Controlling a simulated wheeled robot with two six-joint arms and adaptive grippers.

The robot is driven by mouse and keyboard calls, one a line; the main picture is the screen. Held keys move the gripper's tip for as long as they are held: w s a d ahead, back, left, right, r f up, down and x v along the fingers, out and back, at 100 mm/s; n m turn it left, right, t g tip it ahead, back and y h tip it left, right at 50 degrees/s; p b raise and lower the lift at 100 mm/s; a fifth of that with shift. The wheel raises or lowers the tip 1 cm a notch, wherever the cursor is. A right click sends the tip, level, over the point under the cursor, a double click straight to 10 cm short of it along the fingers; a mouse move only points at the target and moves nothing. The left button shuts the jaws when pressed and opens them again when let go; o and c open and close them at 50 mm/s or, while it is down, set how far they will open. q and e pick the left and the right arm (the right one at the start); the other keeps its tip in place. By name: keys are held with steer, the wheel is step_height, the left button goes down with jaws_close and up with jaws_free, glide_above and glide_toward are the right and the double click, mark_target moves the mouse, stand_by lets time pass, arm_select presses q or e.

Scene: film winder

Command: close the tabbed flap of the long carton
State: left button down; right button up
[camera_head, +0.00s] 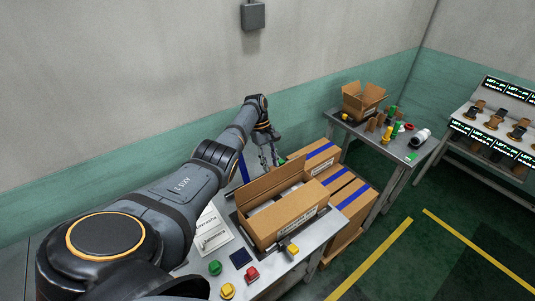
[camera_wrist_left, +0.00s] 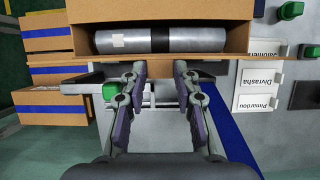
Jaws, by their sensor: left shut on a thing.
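The long carton (camera_head: 288,217) is brown cardboard and stands open on the near table. Its long flap (camera_head: 268,184) stands up along the far side. In the left wrist view a silvery roll (camera_wrist_left: 160,39) with a dark band lies inside the carton, behind the flap's edge (camera_wrist_left: 225,57). My left gripper (camera_head: 269,158) is at the flap from the far side. In the left wrist view its fingertips (camera_wrist_left: 162,70) are closed around a small brown tab (camera_wrist_left: 180,69) on the flap's edge. My right gripper is not in view.
Cartons with blue tape (camera_head: 347,188) are stacked right of the table. Another table (camera_head: 384,143) holds an open carton (camera_head: 363,101) and small items.

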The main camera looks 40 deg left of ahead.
arm_select(q)
steer(key=shift+s+d+r+y+p, duration=0.15)
steer(key=shift+d+p, duration=0.25)
steer(key=shift+p, duration=0.1)
steer(key=shift+s+d+r+y+p, duration=0.1)
steer(key=shift+d+y+p, duration=0.05)
steer(key=shift+d+p, duration=0.3)
steer(key=shift+s+d+f+t+y+p, duration=0.1)
steer(key=shift+s+d+f+y+p, duration=0.1)
steer(key=shift+d+y+p, duration=0.3)
steer(key=shift+s+d+f+t+y+p, duration=0.1)
steer(key=shift+s+d+y+p, duration=0.05)
steer(key=shift+d, duration=0.55)
steer(key=shift+s+d+f+t+y+p, duration=0.1)
steer(key=shift+s+d+y+p, duration=0.1)
steer(key=shift+d+y+p, duration=0.3)
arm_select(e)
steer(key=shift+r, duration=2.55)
arm_select(q)
steer(key=shift+d, duration=0.15)
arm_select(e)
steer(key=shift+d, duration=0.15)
arm_select(q)
steer(key=c, duration=1)
jaws_free()
steer(key=shift+r, duration=0.1)
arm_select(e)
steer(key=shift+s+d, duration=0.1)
